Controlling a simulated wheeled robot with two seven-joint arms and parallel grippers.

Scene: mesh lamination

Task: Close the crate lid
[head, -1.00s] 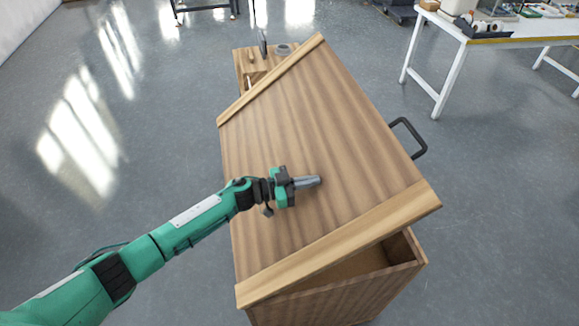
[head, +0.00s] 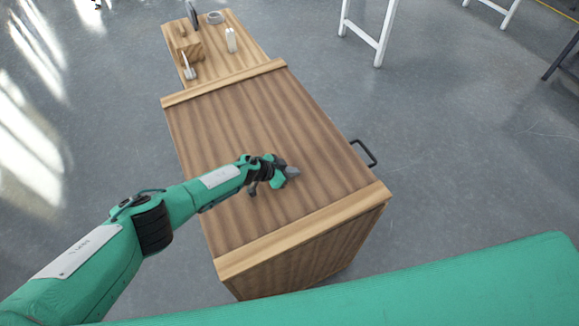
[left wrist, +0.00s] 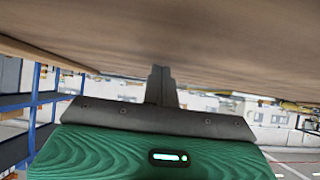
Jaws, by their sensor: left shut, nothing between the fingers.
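The wooden crate (head: 315,247) stands on the floor in the middle of the head view. Its lid (head: 255,140), a striped brown panel with a lighter batten at each end, lies down over the crate top, and no opening shows along the near edge. My left gripper (head: 292,171) is shut and empty, over the middle of the lid. In the left wrist view the shut fingers (left wrist: 161,80) reach up to the lid's wooden surface (left wrist: 200,45); I cannot tell whether they touch it. The right gripper is not in view.
A black handle (head: 366,152) sticks out from the crate's right side. Beyond the crate is a wooden bench (head: 215,65) with a tape roll (head: 214,17), a white bottle (head: 231,40) and a hammer-like tool (head: 188,67). White table legs (head: 367,30) stand at the back. Floor at right is clear.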

